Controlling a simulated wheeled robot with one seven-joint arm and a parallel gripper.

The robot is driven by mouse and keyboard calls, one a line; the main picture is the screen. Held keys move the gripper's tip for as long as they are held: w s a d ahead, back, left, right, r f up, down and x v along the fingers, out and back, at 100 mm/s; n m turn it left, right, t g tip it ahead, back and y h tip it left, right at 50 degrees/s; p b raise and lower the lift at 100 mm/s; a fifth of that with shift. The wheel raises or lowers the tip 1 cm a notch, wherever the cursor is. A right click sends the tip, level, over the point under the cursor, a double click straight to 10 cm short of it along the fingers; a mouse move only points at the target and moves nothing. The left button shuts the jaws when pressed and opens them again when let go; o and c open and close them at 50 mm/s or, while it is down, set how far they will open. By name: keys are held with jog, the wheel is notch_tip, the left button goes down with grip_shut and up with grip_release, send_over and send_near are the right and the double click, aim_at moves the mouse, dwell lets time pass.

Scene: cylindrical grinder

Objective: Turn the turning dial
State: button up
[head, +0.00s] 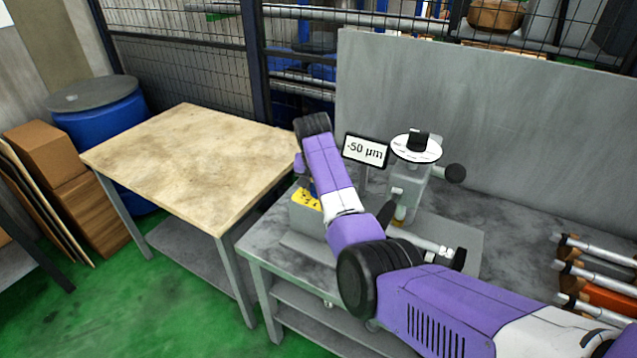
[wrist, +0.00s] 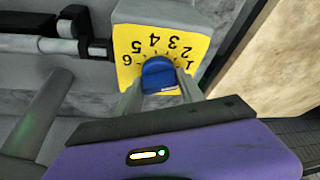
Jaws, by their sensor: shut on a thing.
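The turning dial is a blue knob (wrist: 158,76) on a yellow face (wrist: 190,45) numbered around the knob, seen in the wrist view. The numbers appear upside down there. My gripper (wrist: 160,88) has its two grey fingers on either side of the blue knob and is shut on it. In the head view the yellow face (head: 306,199) shows on a grey box at the left of the grinder, and my purple arm hides most of the knob and gripper. A display (head: 366,150) behind my arm reads -50 µm.
A white round disc with a black knob (head: 416,147) stands right of the display. Several metal rods (head: 600,250) lie on the grey bench at the right. A wooden-topped table (head: 190,160) is at the left, and a grey panel (head: 500,115) stands behind the bench.

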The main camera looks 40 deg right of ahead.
jog(key=n+t+y+p, duration=0.1)
jog(key=n+p, duration=0.1)
jog(key=n, duration=0.3)
jog(key=shift+d+r, duration=0.1)
jog(key=n+y, duration=0.1)
jog(key=n, duration=0.1)
jog(key=n+y, duration=0.1)
jog(key=n, duration=0.2)
jog(key=shift+t, duration=0.3)
jog(key=shift+n+y, duration=0.3)
jog(key=o, duration=1.3)
jog(key=shift+b+v, duration=0.7)
jog(key=shift+v, duration=3.15)
jog(key=shift+w, duration=0.1)
